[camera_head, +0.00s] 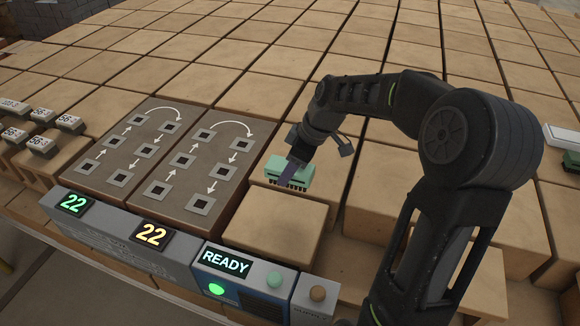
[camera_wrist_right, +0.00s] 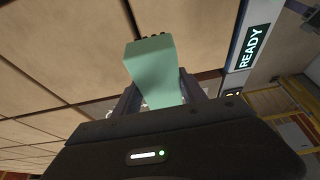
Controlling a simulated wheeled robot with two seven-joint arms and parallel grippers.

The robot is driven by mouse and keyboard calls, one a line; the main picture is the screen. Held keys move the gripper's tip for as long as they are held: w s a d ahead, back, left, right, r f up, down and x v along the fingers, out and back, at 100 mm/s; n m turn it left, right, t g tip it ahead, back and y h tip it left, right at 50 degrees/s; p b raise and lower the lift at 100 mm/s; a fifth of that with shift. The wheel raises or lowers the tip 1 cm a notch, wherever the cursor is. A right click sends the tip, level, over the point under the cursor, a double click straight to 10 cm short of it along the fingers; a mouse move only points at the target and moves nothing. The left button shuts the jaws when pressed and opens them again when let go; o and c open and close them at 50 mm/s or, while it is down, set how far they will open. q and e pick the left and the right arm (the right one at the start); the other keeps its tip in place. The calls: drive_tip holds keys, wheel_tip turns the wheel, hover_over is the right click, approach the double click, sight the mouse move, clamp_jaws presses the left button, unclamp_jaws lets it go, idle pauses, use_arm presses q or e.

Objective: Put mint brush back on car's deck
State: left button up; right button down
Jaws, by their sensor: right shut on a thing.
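The mint brush (camera_head: 300,173) has a block-shaped body with dark bristles along its lower edge in the head view. My right gripper (camera_head: 289,172) is shut on it. In the right wrist view the mint brush (camera_wrist_right: 153,68) sits between the two fingers of the gripper (camera_wrist_right: 160,95), with dark bristle tips at its far end. The brush is over the tan blocks, just behind the front block (camera_head: 275,227); I cannot tell whether it touches them. No part is clearly recognisable as the car's deck. My left gripper is not in view.
Two dark panels with square sockets and white arrows (camera_head: 172,205) lie left of the brush. A console with a READY display (camera_head: 226,262) runs along the front. Small tags marked 56 (camera_head: 41,144) stand at left. A white and green object (camera_head: 565,137) is at the right edge.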

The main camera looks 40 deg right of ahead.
sight(302, 171)
drive_tip(key=shift+f+b, duration=1.65)
drive_tip(key=shift+f, duration=1.45)
drive_tip(key=shift+f+b, duration=0.55)
drive_tip(key=shift+f, duration=0.05)
drive_tip(key=c, duration=0.6)
unclamp_jaws()
drive_tip(key=shift+r, duration=0.15)
drive_tip(key=v, duration=0.7)
drive_tip(key=shift+s+d+r+b, duration=0.1)
drive_tip(key=shift+r+b, duration=0.25)
drive_tip(key=shift+b, duration=0.05)
